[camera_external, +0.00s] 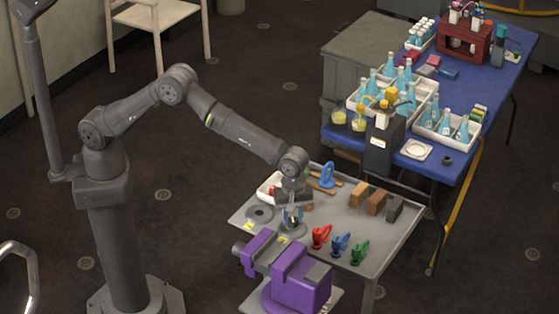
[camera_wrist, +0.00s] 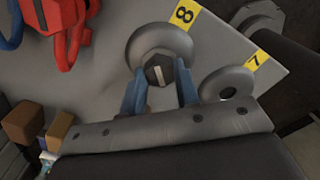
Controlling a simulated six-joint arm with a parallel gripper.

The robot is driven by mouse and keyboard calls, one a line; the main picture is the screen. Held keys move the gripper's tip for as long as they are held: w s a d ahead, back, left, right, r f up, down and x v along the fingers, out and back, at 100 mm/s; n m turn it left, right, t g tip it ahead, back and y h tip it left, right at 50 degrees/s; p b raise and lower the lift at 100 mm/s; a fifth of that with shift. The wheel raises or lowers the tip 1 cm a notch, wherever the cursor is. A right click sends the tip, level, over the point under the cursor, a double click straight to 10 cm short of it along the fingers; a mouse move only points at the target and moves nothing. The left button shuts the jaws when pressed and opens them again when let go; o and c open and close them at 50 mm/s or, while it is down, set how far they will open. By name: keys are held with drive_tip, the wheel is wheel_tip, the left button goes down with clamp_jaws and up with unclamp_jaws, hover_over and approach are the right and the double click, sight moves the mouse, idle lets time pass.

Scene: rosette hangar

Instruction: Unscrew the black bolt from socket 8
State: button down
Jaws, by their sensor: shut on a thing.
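In the wrist view, the black bolt (camera_wrist: 158,72) with a hexagonal head and a light stripe sits at the middle of the round grey socket 8 (camera_wrist: 146,36). A yellow label with "8" (camera_wrist: 184,14) is beside it. My gripper (camera_wrist: 160,88) has its two blue fingers on either side of the bolt head, shut on it. In the external view my gripper (camera_external: 292,216) points down over the grey table's socket plate, and the bolt is mostly hidden by the fingers there. I cannot tell how far the bolt is screwed in.
Socket 7 (camera_wrist: 228,88) with a dark hole is close by. A purple vise (camera_external: 290,274) stands at the table's front. Red (camera_external: 320,237), blue (camera_external: 340,244) and green (camera_external: 359,251) clamp-like things stand right of my gripper. Brown and grey blocks (camera_external: 376,202) are behind them.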

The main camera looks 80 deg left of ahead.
sight(293, 220)
idle(0.3)
drive_tip(key=n, duration=1)
drive_tip(key=c, duration=1)
unclamp_jaws()
drive_tip(key=shift+r, duration=0.1)
drive_tip(key=shift+r, duration=1.9)
